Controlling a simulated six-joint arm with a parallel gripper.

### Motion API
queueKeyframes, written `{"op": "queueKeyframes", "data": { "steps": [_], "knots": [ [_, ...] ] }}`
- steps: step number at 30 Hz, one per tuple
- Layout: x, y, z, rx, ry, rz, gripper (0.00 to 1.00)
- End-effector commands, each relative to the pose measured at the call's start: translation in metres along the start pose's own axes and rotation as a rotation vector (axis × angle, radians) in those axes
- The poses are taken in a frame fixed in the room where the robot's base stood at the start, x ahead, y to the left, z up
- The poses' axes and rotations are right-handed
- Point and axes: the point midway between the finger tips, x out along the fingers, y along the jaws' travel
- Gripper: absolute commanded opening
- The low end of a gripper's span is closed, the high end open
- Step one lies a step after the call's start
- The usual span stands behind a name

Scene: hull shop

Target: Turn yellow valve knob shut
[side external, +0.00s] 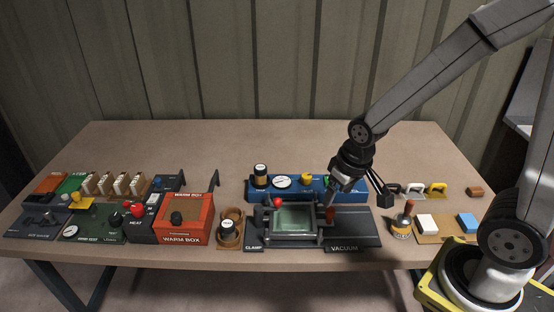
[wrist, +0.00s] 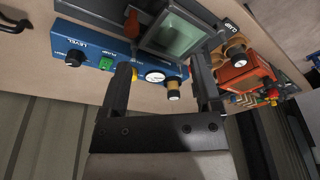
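A yellow knob (side external: 306,178) stands on the blue panel (side external: 262,196) behind the clamp, between a white gauge (side external: 282,182) and a green switch (side external: 327,182). In the wrist view only a sliver of the yellow knob (wrist: 134,74) shows beside the left finger, which hides the rest. My gripper (side external: 332,202) is above the right part of the blue panel, to the right of the yellow knob. In the wrist view my gripper (wrist: 160,88) is open, its fingers wide apart, with nothing visibly held between them. Whether a finger touches the knob cannot be told.
The clamp frame with a red ball (side external: 278,202) and a reddish-brown upright piece (side external: 330,215) is in front. Another yellow knob (side external: 75,198) is far left. The table behind the panel is clear.

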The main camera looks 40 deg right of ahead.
Motion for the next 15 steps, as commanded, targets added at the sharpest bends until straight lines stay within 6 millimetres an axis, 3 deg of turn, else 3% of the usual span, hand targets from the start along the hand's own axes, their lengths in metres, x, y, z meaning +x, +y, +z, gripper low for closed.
{"op": "queueKeyframes", "data": {
  "steps": [15],
  "knots": [
    [0.039, 0.046, -0.112, 0.557, -0.109, 0.045, 0.82]
  ]
}}
